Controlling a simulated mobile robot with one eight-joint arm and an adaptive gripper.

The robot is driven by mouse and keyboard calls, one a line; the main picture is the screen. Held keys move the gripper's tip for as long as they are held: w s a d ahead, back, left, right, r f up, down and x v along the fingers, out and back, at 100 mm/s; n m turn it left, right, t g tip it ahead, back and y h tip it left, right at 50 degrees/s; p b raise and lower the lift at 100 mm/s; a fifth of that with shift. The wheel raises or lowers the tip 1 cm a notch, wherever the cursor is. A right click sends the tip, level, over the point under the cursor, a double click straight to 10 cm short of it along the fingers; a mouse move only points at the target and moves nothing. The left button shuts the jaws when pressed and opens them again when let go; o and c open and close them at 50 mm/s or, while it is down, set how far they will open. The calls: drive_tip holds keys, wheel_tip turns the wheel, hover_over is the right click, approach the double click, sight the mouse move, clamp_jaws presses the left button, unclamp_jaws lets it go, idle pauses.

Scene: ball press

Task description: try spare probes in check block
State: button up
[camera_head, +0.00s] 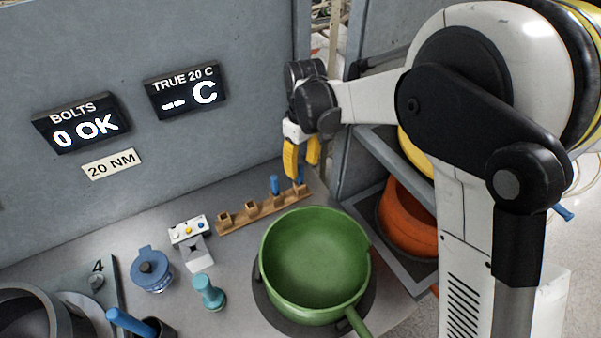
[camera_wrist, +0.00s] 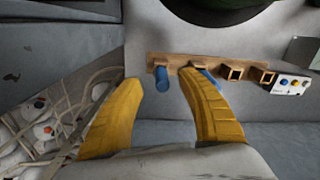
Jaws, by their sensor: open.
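A wooden rack (camera_head: 236,222) with several square sockets lies along the back of the grey bench. It also shows in the wrist view (camera_wrist: 222,68). Two blue probes stand in its right-hand sockets in the head view: one at the end (camera_head: 300,185), one beside it (camera_head: 275,185). The other two sockets look empty. My gripper (camera_head: 302,170) is open above the end probe. In the wrist view that probe (camera_wrist: 162,80) shows between the spread yellow fingers. The second probe (camera_wrist: 214,80) is partly behind the right finger. I cannot tell which thing is the check block.
A button box (camera_head: 189,229) with a pale block (camera_head: 196,254) stands left of the rack. A green pan (camera_head: 314,265) fills the front right. A blue-lidded pot (camera_head: 151,268) and a teal piece (camera_head: 208,291) stand nearby. The temperature display (camera_head: 186,91) reads "-- C".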

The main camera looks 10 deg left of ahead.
sight(300, 178)
drive_tip(key=shift+s+f, duration=0.2)
drive_tip(key=shift+f, duration=0.25)
drive_tip(key=f, duration=0.1)
drive_tip(key=f+b, duration=0.1)
drive_tip(key=f, duration=0.1)
drive_tip(key=f+b, duration=0.1)
drive_tip(key=f, duration=0.1)
drive_tip(key=shift+w+a, duration=0.2)
drive_tip(key=shift+a, duration=0.05)
drive_tip(key=shift+r, duration=0.15)
clamp_jaws()
